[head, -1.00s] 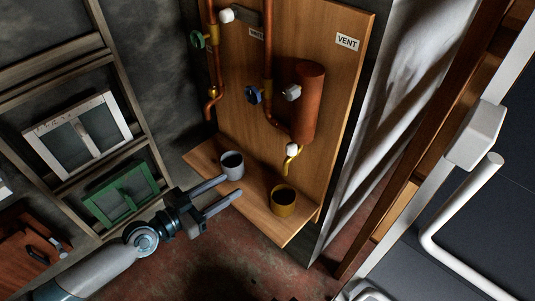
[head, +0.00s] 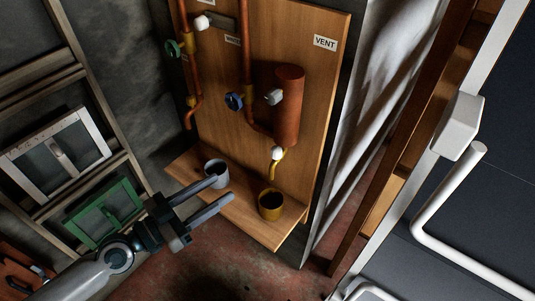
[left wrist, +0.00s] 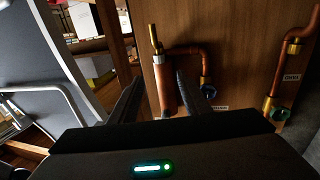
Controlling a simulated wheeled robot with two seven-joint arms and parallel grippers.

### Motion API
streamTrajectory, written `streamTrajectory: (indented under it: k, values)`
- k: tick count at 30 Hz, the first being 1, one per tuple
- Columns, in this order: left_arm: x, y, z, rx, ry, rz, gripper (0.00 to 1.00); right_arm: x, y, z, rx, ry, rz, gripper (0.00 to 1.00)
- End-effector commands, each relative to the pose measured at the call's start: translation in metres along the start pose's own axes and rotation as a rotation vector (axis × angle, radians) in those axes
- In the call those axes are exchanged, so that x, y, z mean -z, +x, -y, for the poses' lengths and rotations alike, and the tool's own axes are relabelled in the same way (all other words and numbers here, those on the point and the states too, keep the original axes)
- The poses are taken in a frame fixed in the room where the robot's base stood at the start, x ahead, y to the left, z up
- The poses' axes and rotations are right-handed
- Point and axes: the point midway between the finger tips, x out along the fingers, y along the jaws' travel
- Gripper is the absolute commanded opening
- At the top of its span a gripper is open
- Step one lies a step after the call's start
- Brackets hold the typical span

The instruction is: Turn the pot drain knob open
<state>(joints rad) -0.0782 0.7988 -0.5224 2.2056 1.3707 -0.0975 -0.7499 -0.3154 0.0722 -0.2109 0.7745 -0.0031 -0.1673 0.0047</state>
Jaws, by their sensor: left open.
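The copper pot (head: 288,108) is an upright cylinder on a wooden board. A curved yellow spout (head: 279,168) hangs below it, with a white knob (head: 278,153) at its top, which I take for the drain knob. Another white knob (head: 273,97) sits at the pot's left side. My left gripper (head: 223,189) is open and empty, lower left of the spout and apart from the knob; one finger overlaps the grey mug in the picture. In the left wrist view the pot (left wrist: 167,95) shows between the fingers; the drain knob cannot be made out there. My right gripper is not in view.
A grey mug (head: 216,172) and a yellow mug (head: 270,205) stand on the wooden shelf (head: 245,222). A blue handwheel (head: 235,101) and a green one (head: 172,48) are on copper pipes. A white rail (head: 440,200) is at right, a rack (head: 120,160) at left.

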Motion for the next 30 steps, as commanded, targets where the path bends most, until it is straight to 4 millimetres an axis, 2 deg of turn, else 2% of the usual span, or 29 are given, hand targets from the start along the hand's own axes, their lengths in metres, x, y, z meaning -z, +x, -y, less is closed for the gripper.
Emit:
streamTrajectory:
  k: [5, 9, 15, 30]
  values:
    - [0.003, 0.012, 0.000, 0.002, 0.000, -0.003, 0.43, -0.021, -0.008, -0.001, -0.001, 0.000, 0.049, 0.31]
    - [0.004, 0.023, 0.000, 0.000, -0.001, -0.002, 0.43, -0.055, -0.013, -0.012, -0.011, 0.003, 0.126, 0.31]
    - [0.006, 0.054, -0.001, 0.000, -0.002, -0.003, 0.43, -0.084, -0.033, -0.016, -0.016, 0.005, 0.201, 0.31]
    - [0.004, 0.140, -0.001, 0.000, -0.001, -0.001, 0.43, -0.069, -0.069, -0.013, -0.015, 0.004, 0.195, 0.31]
